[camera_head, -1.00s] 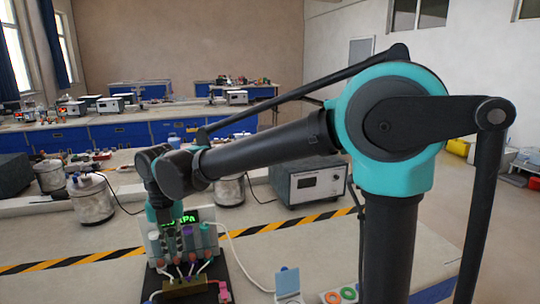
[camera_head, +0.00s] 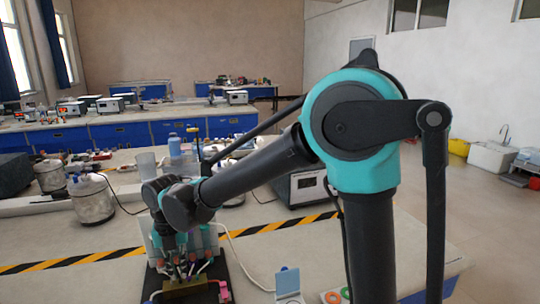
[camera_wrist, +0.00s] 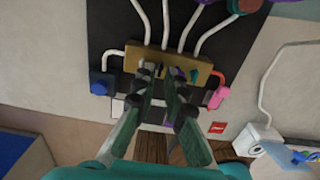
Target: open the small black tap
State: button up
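A brass manifold block (camera_wrist: 134,62) lies on a black board (camera_wrist: 105,30), with several white tubes running into its far side. It also shows at the bottom of the head view (camera_head: 183,291). My gripper (camera_wrist: 161,84) is over the middle of the block in the wrist view, its fingers apart with a narrow gap. A small dark part (camera_wrist: 161,70), possibly the black tap, shows near the fingertips; I cannot tell whether they touch it. A green tap (camera_wrist: 195,76) and a purple one sit to the right, partly hidden by the fingers.
A blue fitting (camera_wrist: 102,84) is at the block's left end and a pink one (camera_wrist: 217,96) at its right. Coloured-capped containers stand close behind the tubes.

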jog(key=shift+f, duration=0.25)
dwell(0.3)
jog(key=shift+r, duration=0.3)
dwell(0.4)
grip_shut()
jog(key=shift+c, duration=1.2)
grip_release()
jog(key=shift+o, duration=1.2)
jog(key=shift+r, duration=0.1)
